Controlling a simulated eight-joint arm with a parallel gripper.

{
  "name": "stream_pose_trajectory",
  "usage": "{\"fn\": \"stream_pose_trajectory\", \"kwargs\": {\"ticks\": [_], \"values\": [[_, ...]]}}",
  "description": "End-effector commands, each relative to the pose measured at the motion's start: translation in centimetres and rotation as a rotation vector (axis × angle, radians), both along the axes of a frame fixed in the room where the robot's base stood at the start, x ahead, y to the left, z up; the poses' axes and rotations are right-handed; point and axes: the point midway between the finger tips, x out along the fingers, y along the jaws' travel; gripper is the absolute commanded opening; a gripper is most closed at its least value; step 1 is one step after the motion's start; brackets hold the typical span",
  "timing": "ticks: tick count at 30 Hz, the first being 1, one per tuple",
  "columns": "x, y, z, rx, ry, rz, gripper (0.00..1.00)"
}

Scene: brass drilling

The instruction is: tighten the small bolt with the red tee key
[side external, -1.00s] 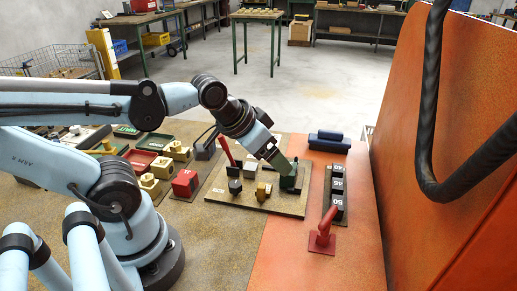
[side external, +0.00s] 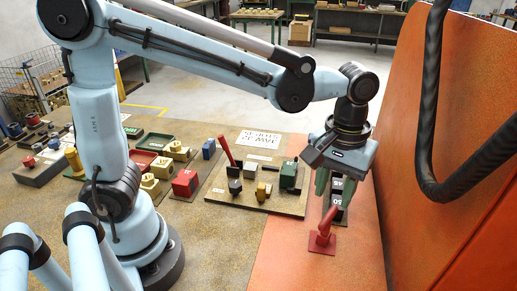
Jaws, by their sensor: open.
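My gripper (side external: 329,188) points down with its green fingers apart, at the far end of the narrow black rack with white-numbered blocks (side external: 338,207). Whether the fingers touch the rack cannot be told. A red lever-like handle (side external: 226,150) leans up from the tan board (side external: 250,201). Another red handle stands tilted on a red square base (side external: 322,243), in front of the rack. I cannot tell which red piece, if either, is the tee key. A small bolt cannot be made out among the small pieces on the board.
The board also carries a green block (side external: 289,176), a dark block (side external: 235,187) and a yellow piece (side external: 261,191). A red box (side external: 185,183) and brass blocks (side external: 150,184) stand to its left. An orange panel (side external: 450,130) with a black hose closes the right side.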

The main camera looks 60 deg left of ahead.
Motion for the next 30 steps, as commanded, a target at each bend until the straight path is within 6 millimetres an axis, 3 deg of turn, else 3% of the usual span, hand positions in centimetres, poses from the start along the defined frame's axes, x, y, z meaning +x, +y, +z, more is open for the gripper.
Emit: {"fn": "stream_pose_trajectory", "kwargs": {"ticks": [5, 21, 30], "values": [[0.0, -0.2, -0.9, 0.003, 0.007, 0.006, 0.43], [0.0, -0.1, -7.0, 0.002, 0.004, 0.004, 0.43], [0.0, -0.1, -8.1, 0.001, 0.005, 0.004, 0.43]]}}
